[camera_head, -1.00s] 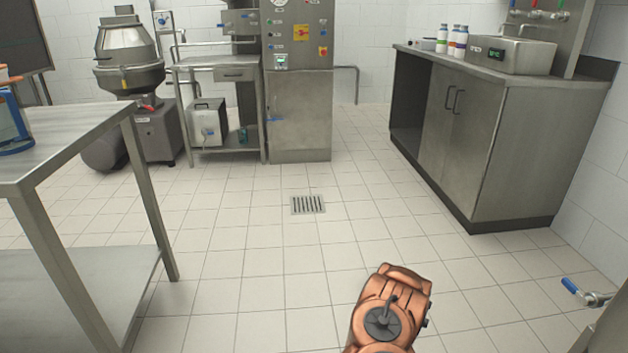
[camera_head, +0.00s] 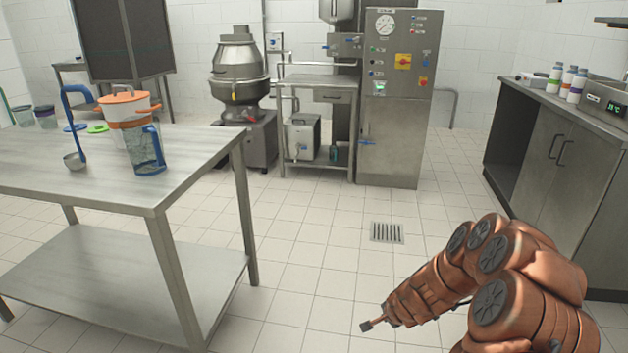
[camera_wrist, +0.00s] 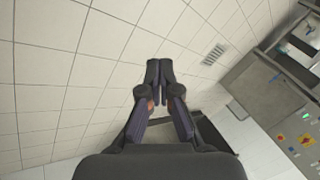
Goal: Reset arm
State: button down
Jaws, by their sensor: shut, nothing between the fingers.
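My copper-coloured arm reaches in from the lower right of the head view. In that view my gripper (camera_head: 372,324) is a small dark tip at the arm's left end, above the tiled floor and right of the steel table. In the wrist view my gripper (camera_wrist: 159,68) points away from the camera with its two dark fingers together. Nothing shows between the fingers, and no object is held.
A control cabinet (camera_head: 395,140) stands behind, a steel counter (camera_head: 570,160) at right. The floor around the drain (camera_head: 387,232) is clear.

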jog(key=s+a+r+n+g+y+p, duration=0.1)
jog(key=s+a+r+n+p, duration=0.25)
jog(key=r, duration=0.65)
jog(key=s+a+r+n+g+y+p, duration=0.1)
jog(key=s+a+r+n+y+p, duration=0.3)
jog(key=r, duration=0.6)
jog(key=s+a+r+n+g+h+p, duration=0.1)
jog(key=s+a+r+p, duration=0.2)
jog(key=s+a+r, duration=0.5)
jog(key=s+d+r+n+g+h+p, duration=0.1)
jog(key=s+d+r+p, duration=0.3)
jog(key=s+r, duration=0.3)
jog(key=s+d+r+n+g+h+p, duration=0.1)
jog(key=s+d+r+n+g+p, duration=0.1)
jog(key=s+r, duration=0.6)
jog(key=s+d+r+n+g+h+p, duration=0.1)
jog(key=s+d+r+p, duration=0.4)
jog(key=s, duration=0.7)
notch_tip(320, 180, up, 3)
jog(key=shift+s+d+f+g+h+p, duration=0.15)
jog(key=shift+s+d+g+h+p, duration=0.25)
jog(key=shift+d+g+h, duration=0.1)
jog(key=shift+n, duration=0.25)
